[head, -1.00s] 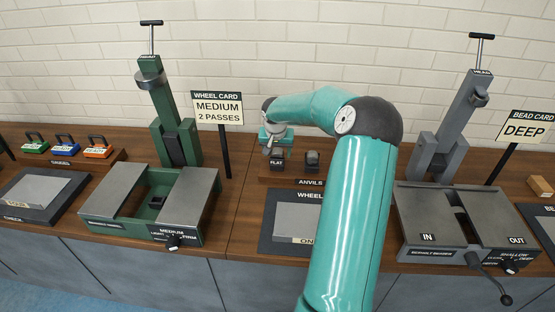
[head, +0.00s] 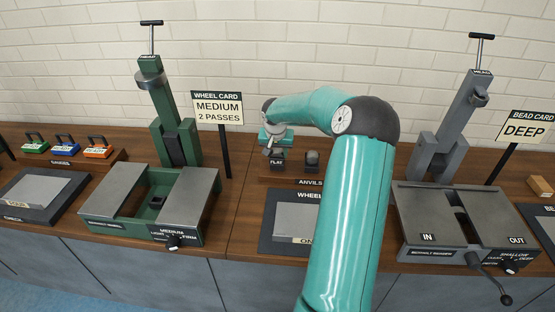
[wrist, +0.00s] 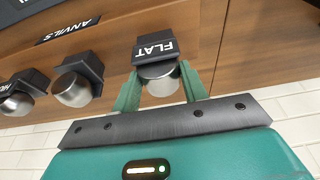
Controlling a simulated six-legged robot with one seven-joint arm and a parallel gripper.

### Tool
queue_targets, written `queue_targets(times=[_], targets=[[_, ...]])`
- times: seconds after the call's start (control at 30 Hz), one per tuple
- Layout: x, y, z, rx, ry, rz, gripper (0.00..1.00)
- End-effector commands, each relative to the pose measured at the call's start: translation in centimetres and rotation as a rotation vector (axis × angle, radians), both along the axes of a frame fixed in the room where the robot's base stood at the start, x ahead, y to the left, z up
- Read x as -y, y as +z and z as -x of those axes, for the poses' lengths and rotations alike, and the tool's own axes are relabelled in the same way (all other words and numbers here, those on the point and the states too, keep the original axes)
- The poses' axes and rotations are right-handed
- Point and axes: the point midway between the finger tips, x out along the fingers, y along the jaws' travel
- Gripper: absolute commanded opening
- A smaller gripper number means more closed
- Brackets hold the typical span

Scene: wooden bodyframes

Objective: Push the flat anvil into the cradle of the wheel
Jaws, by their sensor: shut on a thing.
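The flat anvil (wrist: 160,79) has a round metal face and a dark block marked FLAT. In the wrist view my gripper (wrist: 160,88) has its two green fingers on either side of the metal part, shut on it. In the head view the flat anvil (head: 277,164) is at the ANVILS rack (head: 300,181), below my gripper (head: 272,148). I cannot tell whether it is clear of the rack. The green wheel machine (head: 203,190) stands to the left. Its cradle (head: 158,201) appears as a small dark socket between two grey plates, with nothing visible in it.
Other anvils (wrist: 75,88) sit beside the flat one. The wheel card (head: 219,107) stands on a post between the rack and the wheel machine. A grey bead machine (head: 460,225) is at right. My arm hides part of the WHEEL tray (head: 282,236) in front.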

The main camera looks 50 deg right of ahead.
Motion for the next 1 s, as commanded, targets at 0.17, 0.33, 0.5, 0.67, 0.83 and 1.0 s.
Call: queue_targets(times=[0.17,0.33,0.5,0.67,0.83,1.0], targets=[[0.0,0.4,-0.1,0.002,0.001,0.003,0.16],[0.0,0.6,-0.1,0.002,0.0,0.003,0.16],[0.0,0.8,-0.1,0.002,0.0,0.003,0.16],[0.0,1.0,-0.1,0.003,-0.001,0.003,0.16],[0.1,1.2,-0.1,0.002,0.0,0.003,0.16],[0.0,1.4,-0.1,0.002,0.0,0.003,0.16]])
